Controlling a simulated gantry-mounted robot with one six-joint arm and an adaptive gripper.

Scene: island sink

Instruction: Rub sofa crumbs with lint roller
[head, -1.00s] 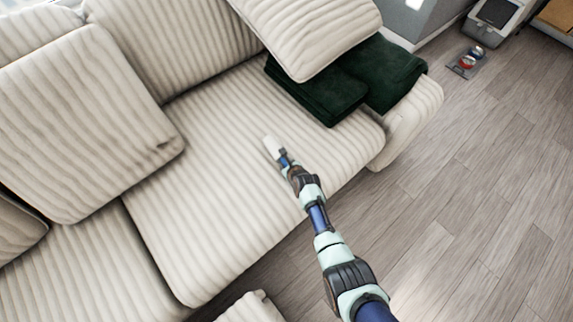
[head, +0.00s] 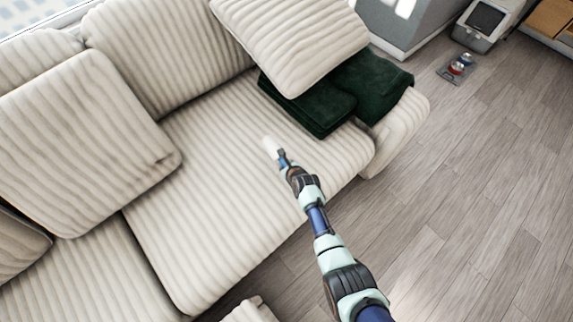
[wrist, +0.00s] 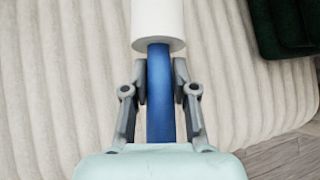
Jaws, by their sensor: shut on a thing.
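A lint roller with a white roll (head: 271,147) and a blue handle is in my gripper (head: 284,160), over the seat of the cream striped sofa (head: 215,150). In the wrist view my gripper (wrist: 160,85) is shut on the blue handle (wrist: 160,105), and the white roll (wrist: 158,22) points away from me. The sofa seat (wrist: 60,90) lies behind the roller. I cannot tell whether the roll touches the fabric. No crumbs can be made out on the seat.
Dark green folded cloths (head: 318,103) lie at the seat's right end, partly under a cream cushion (head: 292,42). Another cushion (head: 85,140) leans at the left. A litter-box-like unit (head: 487,22) and a tray with bowls (head: 458,68) stand on the wooden floor, which is otherwise clear.

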